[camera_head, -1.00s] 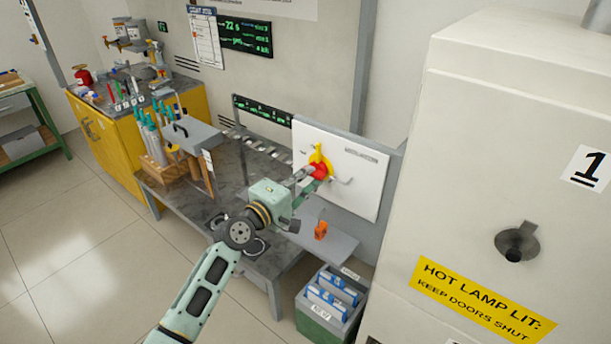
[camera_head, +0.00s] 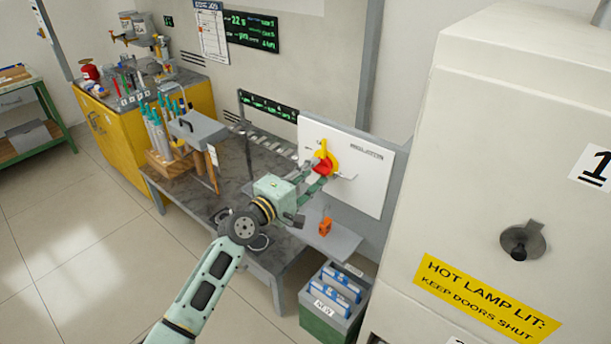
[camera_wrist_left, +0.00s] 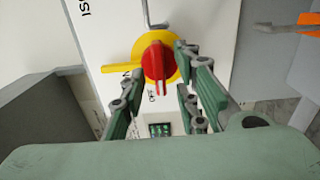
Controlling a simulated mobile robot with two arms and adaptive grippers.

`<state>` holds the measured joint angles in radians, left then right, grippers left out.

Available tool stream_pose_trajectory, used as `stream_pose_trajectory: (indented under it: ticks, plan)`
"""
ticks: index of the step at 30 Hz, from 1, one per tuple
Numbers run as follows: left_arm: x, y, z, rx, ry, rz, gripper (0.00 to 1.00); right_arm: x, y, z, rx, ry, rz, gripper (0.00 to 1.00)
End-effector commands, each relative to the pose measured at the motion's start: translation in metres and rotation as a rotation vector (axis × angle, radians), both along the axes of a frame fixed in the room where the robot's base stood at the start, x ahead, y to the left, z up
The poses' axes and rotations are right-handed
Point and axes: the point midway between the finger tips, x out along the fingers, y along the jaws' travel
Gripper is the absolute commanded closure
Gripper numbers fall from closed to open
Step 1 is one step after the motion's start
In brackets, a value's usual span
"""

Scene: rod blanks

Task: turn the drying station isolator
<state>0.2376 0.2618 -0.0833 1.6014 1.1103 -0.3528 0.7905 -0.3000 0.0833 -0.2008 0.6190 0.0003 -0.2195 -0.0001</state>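The isolator (camera_head: 326,164) is a red handle on a yellow disc with a yellow arm, mounted on a white panel (camera_head: 365,180). In the left wrist view, the red handle (camera_wrist_left: 158,62) runs up and down the picture, and the yellow arm points left. Small lettering sits beside it, partly hidden. My left gripper (camera_head: 311,182) is at the panel, just in front of the isolator. In the wrist view its green fingers (camera_wrist_left: 160,75) are spread, with the handle in the gap near their tips; I see no clear contact. My right gripper is not in view.
A grey shelf (camera_head: 335,240) with an orange item (camera_head: 325,227) lies below the panel. A wire hook (camera_wrist_left: 154,14) juts from the panel near the isolator. A large pale cabinet (camera_head: 480,150) stands close on the right. A green bin (camera_head: 318,318) is on the floor.

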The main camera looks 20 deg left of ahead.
Motion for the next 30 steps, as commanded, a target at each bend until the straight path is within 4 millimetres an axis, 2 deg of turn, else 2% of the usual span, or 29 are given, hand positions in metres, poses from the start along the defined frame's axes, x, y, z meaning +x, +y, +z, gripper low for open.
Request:
stream_pose_trajectory:
  ticks: [5,12,18,24,30]
  plan:
    - [-0.018,0.007,-0.001,0.003,0.001,0.002,0.71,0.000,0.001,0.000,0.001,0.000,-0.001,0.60]
    - [-0.067,0.024,-0.002,0.004,0.004,0.000,0.71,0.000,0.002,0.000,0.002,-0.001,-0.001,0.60]
    - [-0.099,0.036,-0.002,0.004,0.004,0.000,0.71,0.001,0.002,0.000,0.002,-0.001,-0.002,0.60]
    - [-0.111,0.041,0.000,0.000,0.001,0.001,0.71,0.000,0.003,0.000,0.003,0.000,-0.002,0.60]
    - [-0.112,0.041,0.000,-0.001,0.001,0.001,0.71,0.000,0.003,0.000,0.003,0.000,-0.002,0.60]
